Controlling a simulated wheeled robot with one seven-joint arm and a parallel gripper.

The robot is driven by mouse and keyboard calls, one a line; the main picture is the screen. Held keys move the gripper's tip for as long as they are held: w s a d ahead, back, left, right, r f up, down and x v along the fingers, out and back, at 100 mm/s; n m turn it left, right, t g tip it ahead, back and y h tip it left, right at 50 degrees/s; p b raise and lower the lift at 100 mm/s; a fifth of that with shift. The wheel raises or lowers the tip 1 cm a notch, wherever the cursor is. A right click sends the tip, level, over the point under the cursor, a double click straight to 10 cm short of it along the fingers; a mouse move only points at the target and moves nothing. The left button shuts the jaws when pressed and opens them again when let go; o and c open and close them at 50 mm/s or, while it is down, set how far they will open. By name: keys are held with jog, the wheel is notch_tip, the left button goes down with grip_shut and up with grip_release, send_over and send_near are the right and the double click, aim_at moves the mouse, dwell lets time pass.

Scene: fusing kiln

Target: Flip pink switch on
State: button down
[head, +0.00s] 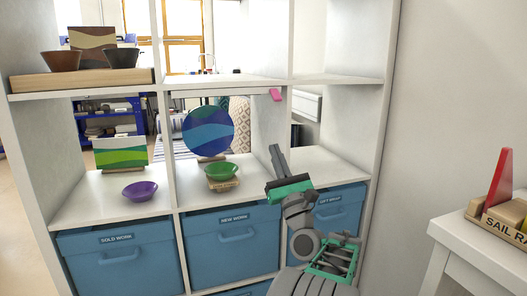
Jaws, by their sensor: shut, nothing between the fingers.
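The pink switch (275,94) is a small tilted piece at the front edge of the upper shelf, near the right end of the middle bay. I cannot tell from this view whether it is on or off. My gripper (274,149) is below the switch and apart from it in the picture, with its dark fingers pointing up. The fingers are together and hold nothing. My arm hides part of the right bay and of the bin there.
A white shelf unit (165,140) holds a blue round plate (208,131), a green bowl (221,170), a purple bowl (140,190) and blue bins (233,246). A white table (470,236) with a red piece (500,178) stands at right.

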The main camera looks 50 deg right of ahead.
aim_at(276, 95)
jog(key=w+d+r+m+h+p, duration=0.2)
jog(key=d+r+p, duration=0.2)
jog(key=r, duration=0.6)
jog(key=shift+r+p, duration=0.2)
jog(key=shift+p, duration=0.65)
jog(key=shift+w, duration=0.1)
jog(key=shift+r+p, duration=0.1)
jog(key=shift+p, duration=0.2)
